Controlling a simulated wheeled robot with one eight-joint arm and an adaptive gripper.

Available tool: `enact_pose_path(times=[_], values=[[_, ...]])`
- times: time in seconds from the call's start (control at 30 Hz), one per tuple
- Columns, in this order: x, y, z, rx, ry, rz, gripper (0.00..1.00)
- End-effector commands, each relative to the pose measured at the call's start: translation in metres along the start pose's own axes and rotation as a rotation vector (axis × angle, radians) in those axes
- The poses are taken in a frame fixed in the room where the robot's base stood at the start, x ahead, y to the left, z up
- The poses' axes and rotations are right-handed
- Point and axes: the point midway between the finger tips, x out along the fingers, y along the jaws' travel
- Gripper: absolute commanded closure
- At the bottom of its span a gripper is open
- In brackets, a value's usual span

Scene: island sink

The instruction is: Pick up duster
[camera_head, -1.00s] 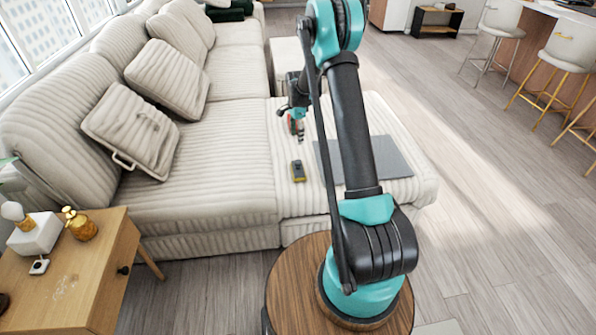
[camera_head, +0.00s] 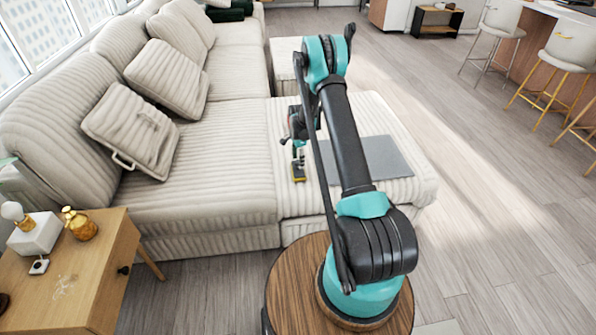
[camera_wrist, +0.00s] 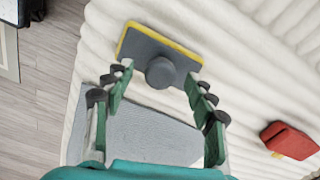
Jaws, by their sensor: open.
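The duster (camera_wrist: 138,44) is a flat grey block with a yellow edge and a round grey knob on top. It lies on the ribbed cream sofa seat (camera_head: 230,190). In the head view the duster (camera_head: 298,178) is partly hidden under my gripper (camera_head: 298,158). In the wrist view my gripper (camera_wrist: 159,76) is open, with its green fingers apart and their tips on either side of the knob. I cannot tell whether the tips reach down beside the knob or stay above it. No contact is visible.
A flat grey sheet (camera_head: 388,160) lies on the seat beside the duster. A red object (camera_wrist: 290,141) is on the seat at right in the wrist view. Cushions (camera_head: 130,130) lean on the sofa back. A wooden side table (camera_head: 85,270) stands at lower left.

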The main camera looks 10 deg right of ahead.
Motion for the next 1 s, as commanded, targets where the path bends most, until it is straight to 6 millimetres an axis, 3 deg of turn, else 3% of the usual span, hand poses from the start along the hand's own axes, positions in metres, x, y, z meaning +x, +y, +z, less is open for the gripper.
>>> enact_pose_path(times=[0.13, 0.4, 0.87, 1.0], values=[[0.016, 0.0, 0.0, 0.0, 0.0, 0.0, 0.44], [0.019, 0.0, 0.001, -0.001, 0.0, 0.0, 0.44], [0.019, 0.0, 0.001, -0.001, 0.0, 0.0, 1.0], [0.019, 0.0, 0.001, -0.001, 0.0, 0.0, 1.0]])
